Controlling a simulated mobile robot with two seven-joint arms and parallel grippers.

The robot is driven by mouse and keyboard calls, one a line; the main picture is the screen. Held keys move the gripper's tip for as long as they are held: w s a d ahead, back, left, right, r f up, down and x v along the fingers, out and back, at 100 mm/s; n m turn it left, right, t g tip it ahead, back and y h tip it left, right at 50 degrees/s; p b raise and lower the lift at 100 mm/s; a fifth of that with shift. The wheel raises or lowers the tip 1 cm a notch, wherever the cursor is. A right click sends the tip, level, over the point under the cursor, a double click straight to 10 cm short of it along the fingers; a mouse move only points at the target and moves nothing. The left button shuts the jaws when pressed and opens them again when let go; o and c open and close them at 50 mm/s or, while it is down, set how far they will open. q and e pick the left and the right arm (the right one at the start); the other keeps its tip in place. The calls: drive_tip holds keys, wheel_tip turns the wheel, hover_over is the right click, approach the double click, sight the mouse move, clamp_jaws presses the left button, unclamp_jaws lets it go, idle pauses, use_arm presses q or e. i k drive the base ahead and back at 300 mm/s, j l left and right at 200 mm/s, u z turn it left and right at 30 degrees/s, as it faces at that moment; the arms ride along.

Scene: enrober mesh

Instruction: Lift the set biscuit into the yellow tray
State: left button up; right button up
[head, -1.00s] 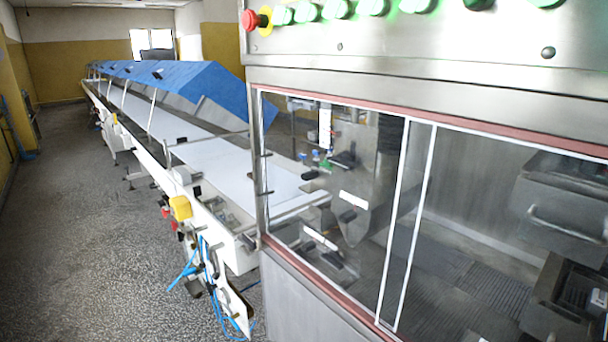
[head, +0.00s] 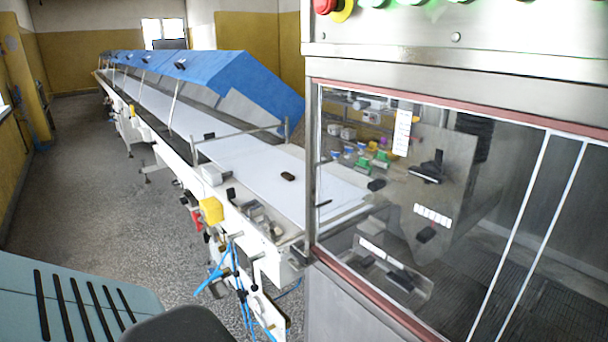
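A small dark brown oval piece that looks like the biscuit (head: 288,176) lies on the white belt (head: 240,160), in the open stretch left of the glazed machine. I see no tray that is clearly the yellow one. A small yellow box (head: 211,210) sits on the near side of the conveyor; I cannot tell that it is a tray. Neither of my grippers is in view.
The glazed steel machine (head: 330,85) fills the right side. A blue hood (head: 225,82) covers the belt farther back. Blue hoses (head: 236,270) hang at the conveyor's near end. Speckled floor (head: 90,190) is free on the left. A slotted teal surface (head: 75,300) is at lower left.

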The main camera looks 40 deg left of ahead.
sight(286, 175)
drive_tip(key=j+z, duration=0.15)
drive_tip(key=j, duration=0.3)
drive_tip(key=k+j+z, duration=0.15)
drive_tip(key=j, duration=0.3)
drive_tip(key=j+z, duration=0.2)
drive_tip(key=j, duration=0.25)
drive_tip(key=k+j+z, duration=0.15)
drive_tip(key=j, duration=0.25)
drive_tip(key=k+j, duration=0.1)
drive_tip(key=j, duration=0.25)
drive_tip(key=k+j, duration=0.15)
drive_tip(key=j, duration=0.25)
drive_tip(key=k+j, duration=0.1)
drive_tip(key=j, duration=0.25)
drive_tip(key=k+j, duration=0.1)
drive_tip(key=j, duration=0.25)
drive_tip(key=k+j, duration=0.15)
drive_tip(key=j, duration=0.25)
drive_tip(key=k+j+z, duration=0.1)
drive_tip(key=j, duration=0.25)
drive_tip(key=k+j, duration=0.1)
drive_tip(key=j, duration=0.25)
